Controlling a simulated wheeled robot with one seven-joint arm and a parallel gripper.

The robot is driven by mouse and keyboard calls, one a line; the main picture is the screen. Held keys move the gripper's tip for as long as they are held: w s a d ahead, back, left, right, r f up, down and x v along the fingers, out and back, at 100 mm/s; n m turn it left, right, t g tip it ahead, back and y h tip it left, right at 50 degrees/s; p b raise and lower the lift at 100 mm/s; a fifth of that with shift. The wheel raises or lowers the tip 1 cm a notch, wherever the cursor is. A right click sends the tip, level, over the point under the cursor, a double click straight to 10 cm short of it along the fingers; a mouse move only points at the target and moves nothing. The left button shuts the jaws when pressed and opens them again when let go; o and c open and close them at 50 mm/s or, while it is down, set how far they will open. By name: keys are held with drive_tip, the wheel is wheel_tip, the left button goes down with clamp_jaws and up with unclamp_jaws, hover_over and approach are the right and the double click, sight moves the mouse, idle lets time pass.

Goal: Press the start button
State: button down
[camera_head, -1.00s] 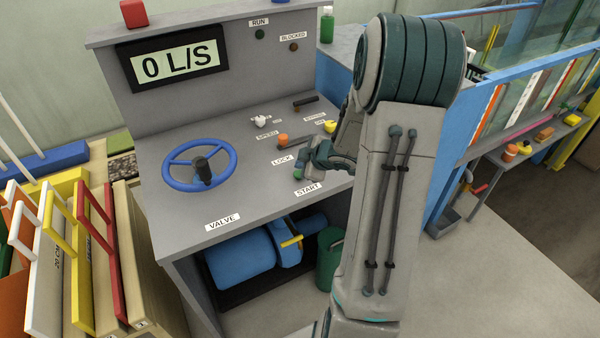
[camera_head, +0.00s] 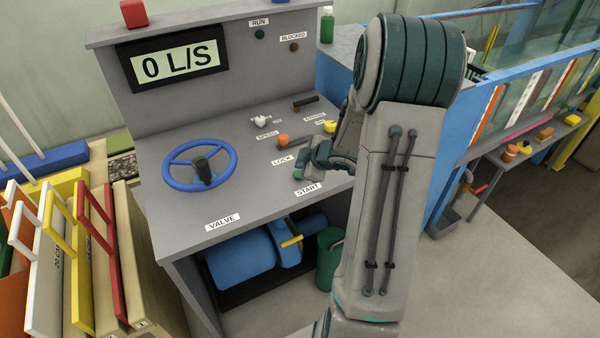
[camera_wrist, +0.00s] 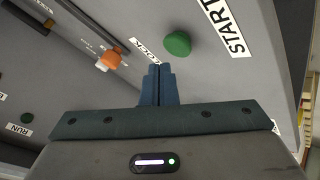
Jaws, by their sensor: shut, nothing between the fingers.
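The green start button (camera_wrist: 178,43) is a round knob on the grey console, beside the START label (camera_wrist: 224,24) in the wrist view. In the head view the button (camera_head: 298,174) shows just above the START label (camera_head: 308,190), partly beside my gripper (camera_head: 312,165). In the wrist view my gripper (camera_wrist: 157,70) is shut and empty, its fingertips side by side below the button in the picture. Whether the fingertips touch the button or the panel cannot be told. The display (camera_head: 174,62) reads 0 L/S.
The orange knob (camera_wrist: 111,57) of the slider lies near the LOCK label. A blue valve wheel (camera_head: 200,165) stands on the console's left. A yellow knob (camera_head: 330,126) sits behind my gripper. Small RUN (camera_head: 259,34) and BLOCKED (camera_head: 294,47) lamps look dark.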

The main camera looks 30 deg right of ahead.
drive_tip(key=shift+f, duration=0.15)
drive_tip(key=shift+f, duration=0.3)
idle(0.3)
drive_tip(key=shift+f+b, duration=0.55)
drive_tip(key=shift+b, duration=0.1)
idle(0.4)
drive_tip(key=shift+r, duration=0.15)
drive_tip(key=shift+r+p, duration=0.85)
drive_tip(key=shift+p, duration=0.25)
drive_tip(key=shift+r, duration=0.1)
wheel_tip(320, 180, up, 6)
drive_tip(key=p, duration=0.6)
